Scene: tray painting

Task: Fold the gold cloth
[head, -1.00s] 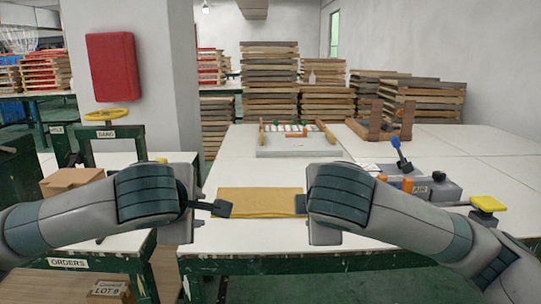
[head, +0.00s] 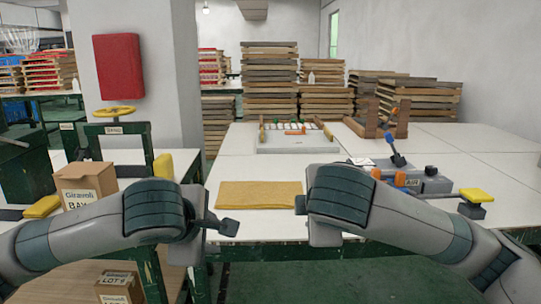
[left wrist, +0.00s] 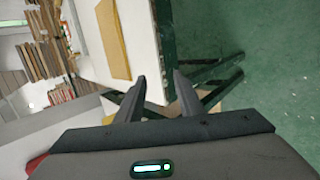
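The gold cloth (head: 258,195) lies as a flat, neat rectangle on the white table, near its front edge. I cannot tell how many layers it has. It also shows in the left wrist view (left wrist: 112,40), ahead and left of the fingertips. My left gripper (head: 228,226) is below the cloth's left front corner in the head view, apart from it. In the left wrist view its two fingers (left wrist: 161,88) are spread with nothing between them. My right gripper (head: 299,205) is at the cloth's right front corner in the head view; my wrist hides most of it, and contact is unclear.
A grey tray (head: 295,145) stands behind the cloth. A grey box labelled AIR (head: 430,183) with a blue-handled lever is at the right. A cardboard box (head: 85,185) is on the left. The table between cloth and tray is clear.

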